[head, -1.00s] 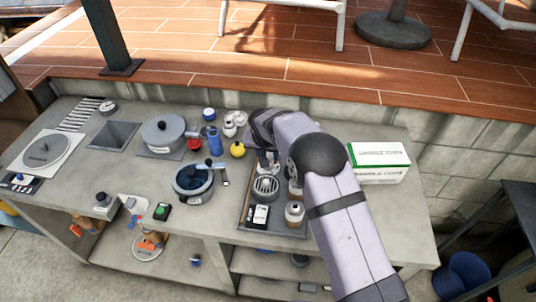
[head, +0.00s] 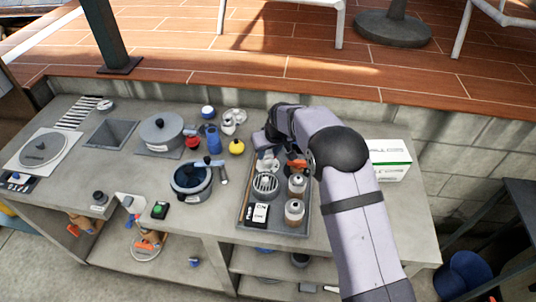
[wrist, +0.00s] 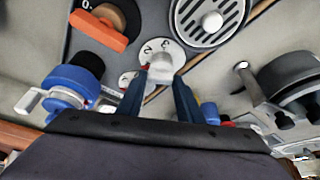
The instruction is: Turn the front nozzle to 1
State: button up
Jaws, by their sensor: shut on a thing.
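The front nozzle (wrist: 160,68) is a pale knob on a round white plate with dark figures, shown in the wrist view. My gripper (wrist: 161,84) has its two dark blue fingers shut on the nozzle, one on each side. Which figure the nozzle points at I cannot tell. A second white dial (wrist: 127,79) sits behind it, partly hidden by my left finger. In the head view the nozzle (head: 267,161) shows small in the back of the grey tray (head: 243,215), with my gripper (head: 264,150) at it and my arm to the right.
Near the nozzle are an orange lever (wrist: 100,30), a round slotted grille (wrist: 208,18) and a blue crank device (wrist: 72,86). Two jars (head: 294,210) stand in the tray. A white-green box (head: 390,160) stands behind my arm.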

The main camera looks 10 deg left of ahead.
jog(key=n+b, duration=0.1)
jog(key=n+y+b, duration=0.1)
jog(key=n+b, duration=0.1)
jog(key=shift+w+d+f+g, duration=0.1)
jog(key=shift+w+f+g, duration=0.05)
jog(key=shift+g, duration=0.15)
jog(key=shift+n+g+y+b, duration=0.4)
jog(key=shift+n+b, duration=0.35)
jog(key=shift+n, duration=0.65)
jog(key=shift+r, duration=0.2)
jog(key=o, duration=1.1)
jog(key=shift+r, duration=0.1)
jog(key=shift+b+v, duration=1.3)
jog(key=shift+v, duration=2.3)
